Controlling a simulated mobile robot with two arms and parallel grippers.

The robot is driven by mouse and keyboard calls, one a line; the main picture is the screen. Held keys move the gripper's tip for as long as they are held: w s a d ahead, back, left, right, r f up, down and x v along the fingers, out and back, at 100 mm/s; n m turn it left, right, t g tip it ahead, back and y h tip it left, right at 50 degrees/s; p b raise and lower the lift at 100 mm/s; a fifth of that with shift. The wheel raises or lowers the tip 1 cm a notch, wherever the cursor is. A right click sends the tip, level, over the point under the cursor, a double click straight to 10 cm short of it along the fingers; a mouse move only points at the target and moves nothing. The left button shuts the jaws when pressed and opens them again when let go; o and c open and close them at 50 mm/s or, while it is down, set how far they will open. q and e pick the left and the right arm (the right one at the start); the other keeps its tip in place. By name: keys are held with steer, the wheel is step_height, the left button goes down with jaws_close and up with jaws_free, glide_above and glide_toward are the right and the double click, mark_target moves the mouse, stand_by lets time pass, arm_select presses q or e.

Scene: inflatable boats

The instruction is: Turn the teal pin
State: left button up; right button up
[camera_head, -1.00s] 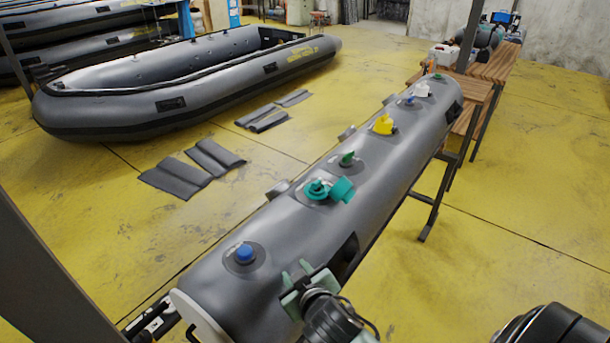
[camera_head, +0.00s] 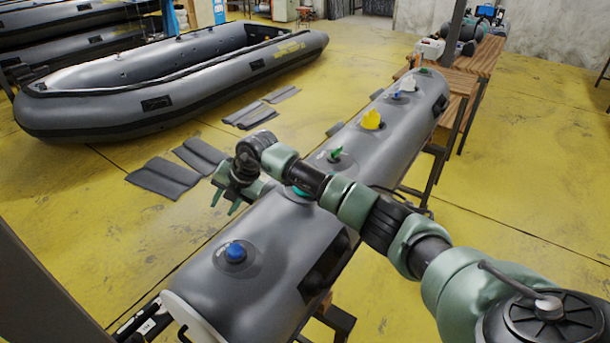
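The teal valve (camera_head: 301,193) sits on top of the long grey tube (camera_head: 250,295). My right arm crosses in front of it, so only a sliver of teal shows and its pin and cap are hidden. My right gripper (camera_head: 225,202) reaches past the valve to the tube's left side. Its two fingers point down and stand apart, with nothing seen between them. My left gripper is not in view.
A blue valve (camera_head: 235,252) is nearer on the tube. A green pin (camera_head: 336,154), a yellow valve (camera_head: 371,120) and a white valve (camera_head: 408,84) are farther along. Grey pads (camera_head: 163,177) lie on the yellow floor near an inflatable boat (camera_head: 170,85).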

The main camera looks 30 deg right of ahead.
steer(key=d+h, duration=0.1)
steer(key=d, duration=0.2)
steer(key=d+r+m+h, duration=0.1)
steer(key=d, duration=0.2)
steer(key=d+r+g+h, duration=0.1)
steer(key=d, duration=0.2)
steer(key=shift+w+d+m+h, duration=0.25)
steer(key=shift+d+m+h, duration=0.05)
steer(key=shift+d, duration=0.05)
steer(key=s+d+r+m+g+h, duration=0.25)
steer(key=d+r+h, duration=0.2)
steer(key=d, duration=0.75)
steer(key=shift+m, duration=0.35)
steer(key=p+x, duration=0.2)
steer(key=x, duration=0.3)
steer(key=shift+d+f, duration=0.2)
steer(key=shift+f, duration=0.15)
steer(key=shift+x, duration=0.75)
steer(key=shift+a, duration=0.1)
jaws_close()
